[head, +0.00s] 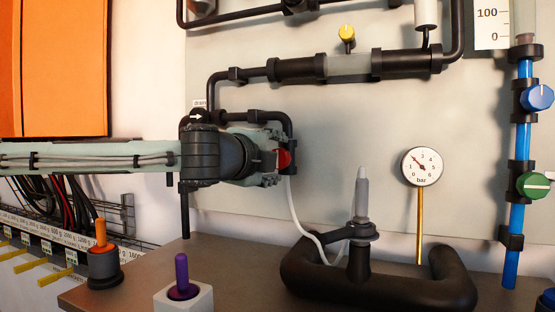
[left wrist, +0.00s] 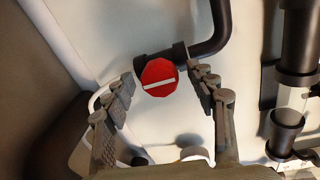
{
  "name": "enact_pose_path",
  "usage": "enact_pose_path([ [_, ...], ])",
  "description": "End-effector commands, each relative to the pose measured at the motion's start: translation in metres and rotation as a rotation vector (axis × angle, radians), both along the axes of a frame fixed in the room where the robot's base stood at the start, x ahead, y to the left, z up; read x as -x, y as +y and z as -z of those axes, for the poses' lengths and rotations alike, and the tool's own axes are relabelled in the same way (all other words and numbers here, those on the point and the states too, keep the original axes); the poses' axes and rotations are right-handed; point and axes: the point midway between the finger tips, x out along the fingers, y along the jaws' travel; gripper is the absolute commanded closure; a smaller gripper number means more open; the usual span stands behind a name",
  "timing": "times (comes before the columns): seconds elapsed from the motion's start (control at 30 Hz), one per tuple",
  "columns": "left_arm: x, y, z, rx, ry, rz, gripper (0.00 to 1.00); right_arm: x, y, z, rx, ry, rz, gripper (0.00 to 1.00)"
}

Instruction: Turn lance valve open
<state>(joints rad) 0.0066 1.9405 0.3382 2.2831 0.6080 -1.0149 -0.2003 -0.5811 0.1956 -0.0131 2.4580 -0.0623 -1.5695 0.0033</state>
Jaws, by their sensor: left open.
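The valve knob (head: 284,158) is red and sits on a black pipe at the end of my left arm. In the left wrist view the red round knob (left wrist: 160,77) faces the camera, with a white bar lying nearly level, slightly tilted. My left gripper (left wrist: 162,88) is open, with one finger on each side of the knob and visible gaps between. In the head view the left gripper (head: 272,162) is largely hidden by its own wrist. A grey pointed lance (head: 361,193) stands upright on a black base. My right gripper is not in view.
A pressure gauge (head: 422,167) stands right of the lance. A yellow knob (head: 347,34) sits above on the pipework. Blue (head: 538,97) and green (head: 533,185) knobs sit on the right-hand pipe. A purple-handled part (head: 182,278) stands at the front of the bench.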

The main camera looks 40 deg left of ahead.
Motion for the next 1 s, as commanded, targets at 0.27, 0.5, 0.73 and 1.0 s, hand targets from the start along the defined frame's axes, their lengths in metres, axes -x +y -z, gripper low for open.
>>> enact_pose_path([
  [0.27, 0.042, -0.011, -0.005, 0.005, -0.004, 0.003, 0.43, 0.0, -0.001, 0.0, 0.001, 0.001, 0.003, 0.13],
  [0.5, 0.059, -0.015, -0.005, 0.002, 0.0, 0.003, 0.43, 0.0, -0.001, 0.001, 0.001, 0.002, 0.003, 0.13],
  [0.73, 0.061, -0.015, -0.005, 0.002, 0.002, 0.001, 0.43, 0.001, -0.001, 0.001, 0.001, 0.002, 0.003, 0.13],
  [1.0, 0.061, -0.015, -0.005, 0.001, 0.001, 0.002, 0.43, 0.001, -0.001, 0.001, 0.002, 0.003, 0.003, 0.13],
])
